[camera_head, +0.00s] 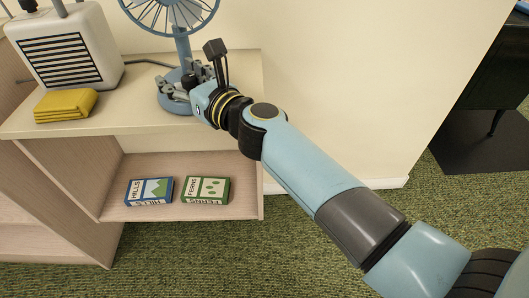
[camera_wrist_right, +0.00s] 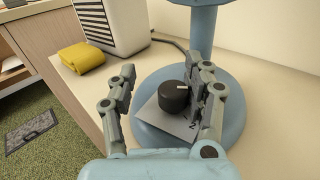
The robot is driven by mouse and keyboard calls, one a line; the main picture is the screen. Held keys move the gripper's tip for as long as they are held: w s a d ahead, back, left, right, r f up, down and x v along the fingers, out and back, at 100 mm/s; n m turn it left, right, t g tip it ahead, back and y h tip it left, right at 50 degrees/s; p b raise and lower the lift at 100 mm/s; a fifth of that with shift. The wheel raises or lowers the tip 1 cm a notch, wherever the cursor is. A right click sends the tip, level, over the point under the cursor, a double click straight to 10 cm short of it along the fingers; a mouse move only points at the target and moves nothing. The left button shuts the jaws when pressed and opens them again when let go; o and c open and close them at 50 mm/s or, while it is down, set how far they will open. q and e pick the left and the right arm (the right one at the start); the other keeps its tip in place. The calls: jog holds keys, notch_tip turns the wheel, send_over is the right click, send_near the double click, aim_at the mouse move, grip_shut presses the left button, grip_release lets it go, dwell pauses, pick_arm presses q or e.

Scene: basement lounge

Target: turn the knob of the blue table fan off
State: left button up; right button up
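The blue table fan (camera_head: 182,50) stands on the shelf top, its cage cut off by the picture's upper edge. In the right wrist view its round blue base (camera_wrist_right: 150,138) carries a grey plate with a black knob (camera_wrist_right: 174,97). A pale pointer mark on the knob faces right, and a digit shows on the plate nearby. My right gripper (camera_head: 180,87) is at the fan base. In the wrist view my right gripper (camera_wrist_right: 168,80) is open, its fingers on either side of the knob, the right finger closer; contact cannot be told. My left gripper is not in view.
A white device with dark slats (camera_head: 65,45) and a folded yellow cloth (camera_head: 65,105) sit left of the fan. Two boxes, blue (camera_head: 149,191) and green (camera_head: 206,190), lie on the lower shelf. A cable runs behind the fan. A wall stands behind.

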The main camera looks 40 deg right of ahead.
jog(key=s+d+n+b, duration=0.1)
jog(key=s+d, duration=0.1)
jog(key=s, duration=0.9)
jog(key=s+f+n+g+p, duration=0.1)
jog(key=s+f+n+g, duration=0.3)
jog(key=f, duration=0.9)
jog(key=s+f+n+g+p, duration=0.1)
jog(key=s+f+n+g, duration=0.3)
jog(key=f+n, duration=0.9)
jog(key=s, duration=0.3)
jog(key=shift+s+d+f+g, duration=0.2)
jog(key=shift+s+d+g, duration=0.15)
jog(key=shift+d+g, duration=0.05)
